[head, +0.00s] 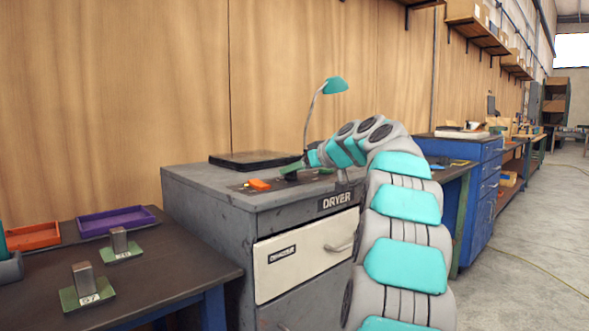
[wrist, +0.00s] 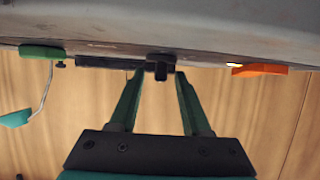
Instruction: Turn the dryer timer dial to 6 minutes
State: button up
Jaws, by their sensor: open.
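The grey dryer cabinet (head: 205,200) stands in the middle of the head view, with a DRYER label on its front edge. In the wrist view, a small dark knob (wrist: 161,69), apparently the timer dial, sticks out from the dryer top (wrist: 210,22). My gripper (wrist: 158,78) is open, with its two green fingers on either side of the knob and their tips near it; I cannot tell whether they touch it. In the head view my gripper (head: 292,171) is low over the dryer top, hiding the dial. No scale or pointer is readable.
An orange object (head: 260,184) lies on the dryer top and shows right of the fingers in the wrist view (wrist: 259,70). A teal lamp (head: 335,86) and a black flat slab (head: 250,159) are behind. A dark table (head: 170,272) with trays stands left.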

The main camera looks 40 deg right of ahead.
grip_shut()
dwell(0.3)
jog(key=shift+f+m+h, duration=0.1)
jog(key=shift+m+h, duration=0.2)
jog(key=shift+h, duration=0.1)
jog(key=shift+a, duration=0.15)
jog(key=m+h, duration=0.2)
jog(key=shift+a+h+b, duration=0.2)
jog(key=shift+h+b, duration=0.15)
jog(key=shift+h, duration=0.05)
jog(key=m+h, duration=0.2)
jog(key=shift+m+g+p, duration=0.3)
jog(key=shift+g+p, duration=0.05)
jog(key=shift+g, duration=0.05)
jog(key=shift+a+m+g+h, duration=0.1)
jog(key=shift+m+g+h, duration=0.5)
jog(key=shift+m+h, duration=0.75)
jog(key=shift+w+h, duration=0.1)
jog(key=shift+h, duration=0.35)
